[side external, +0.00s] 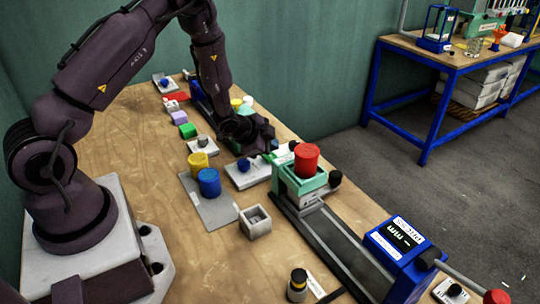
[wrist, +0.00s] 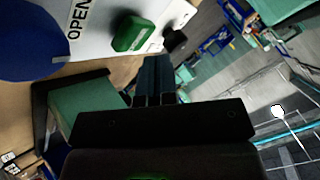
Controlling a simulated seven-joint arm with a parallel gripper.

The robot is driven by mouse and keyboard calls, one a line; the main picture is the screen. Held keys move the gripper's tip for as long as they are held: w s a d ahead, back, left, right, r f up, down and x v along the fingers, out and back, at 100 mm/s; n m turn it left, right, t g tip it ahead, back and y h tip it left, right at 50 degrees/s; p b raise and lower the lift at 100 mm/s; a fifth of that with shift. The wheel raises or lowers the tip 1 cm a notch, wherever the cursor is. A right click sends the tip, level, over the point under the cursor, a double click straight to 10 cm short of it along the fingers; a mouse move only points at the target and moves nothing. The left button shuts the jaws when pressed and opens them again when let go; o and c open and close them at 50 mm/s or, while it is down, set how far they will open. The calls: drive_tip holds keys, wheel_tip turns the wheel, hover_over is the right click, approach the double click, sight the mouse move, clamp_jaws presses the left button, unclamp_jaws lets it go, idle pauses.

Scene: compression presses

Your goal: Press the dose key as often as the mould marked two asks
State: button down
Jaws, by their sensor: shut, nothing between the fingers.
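My gripper (wrist: 153,62) is shut and empty, its fingertips close to a green key (wrist: 133,33) on a white plate lettered "OPEN" (wrist: 92,18). I cannot tell whether they touch it. In the side external view my gripper (side external: 266,149) is over the middle of the bench, past a pale plate with a blue knob (side external: 244,165). A large blue round top (wrist: 28,42) shows at the left of the wrist view. No mould marked two and no key marked dose can be read. A grey square block with a hollow (side external: 255,226) stands on the bench.
A press with a blue readout box (side external: 398,238) lies along the right bench edge, a red cylinder (side external: 306,157) in its green holder. A yellow cylinder (side external: 198,163) and a blue cylinder (side external: 209,182) stand on a grey plate (side external: 213,213). The front-left bench is clear.

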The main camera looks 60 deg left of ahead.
sight(271, 157)
drive_tip(key=shift+f, duration=0.1)
drive_tip(key=shift+f, duration=0.3)
drive_tip(key=shift+f, duration=0.5)
idle(0.8)
drive_tip(key=shift+r, duration=0.9)
drive_tip(key=shift+r, duration=0.15)
drive_tip(key=shift+r, duration=2.4)
idle(0.5)
